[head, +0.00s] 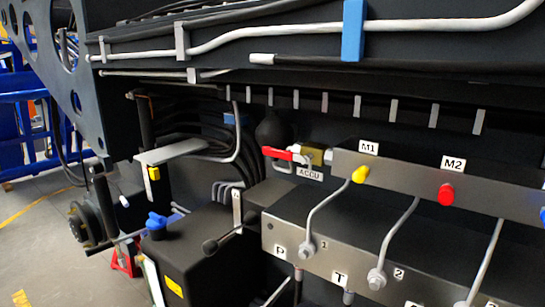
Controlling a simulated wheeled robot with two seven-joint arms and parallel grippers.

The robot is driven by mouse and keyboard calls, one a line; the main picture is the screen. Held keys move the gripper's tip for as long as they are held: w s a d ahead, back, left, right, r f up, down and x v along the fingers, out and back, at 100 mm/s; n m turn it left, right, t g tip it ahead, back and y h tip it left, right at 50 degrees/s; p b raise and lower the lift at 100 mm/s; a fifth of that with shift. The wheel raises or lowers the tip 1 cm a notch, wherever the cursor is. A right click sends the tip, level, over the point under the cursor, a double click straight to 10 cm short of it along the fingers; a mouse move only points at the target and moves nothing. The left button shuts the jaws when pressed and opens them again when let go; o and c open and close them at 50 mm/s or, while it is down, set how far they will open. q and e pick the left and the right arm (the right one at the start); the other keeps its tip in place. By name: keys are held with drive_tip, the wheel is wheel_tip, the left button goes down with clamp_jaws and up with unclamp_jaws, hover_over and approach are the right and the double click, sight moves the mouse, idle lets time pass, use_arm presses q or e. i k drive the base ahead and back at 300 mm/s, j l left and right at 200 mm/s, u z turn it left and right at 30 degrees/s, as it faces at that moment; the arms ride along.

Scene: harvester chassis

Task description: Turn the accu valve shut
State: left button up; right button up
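The accu valve has a red lever handle (280,153) and a brass-coloured body (314,157). It sits at the left end of the upper grey manifold block (420,182), in the middle of the head view. The lever points left from the body, roughly in line with the block. A white ACCU label (310,173) is just below the valve. A dark rounded bulb (272,130) is close behind and above the lever. Neither of my grippers shows in the head view, and nothing touches the lever.
Yellow (360,174) and red (446,194) caps stick out of the upper block to the right, under labels M1 and M2. Grey pipes curve down to a lower block (310,255). A black tank (200,260) with a blue cap stands lower left. Dark chassis beams run overhead.

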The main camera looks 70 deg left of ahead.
sight(270, 151)
drive_tip(key=u, duration=2.15)
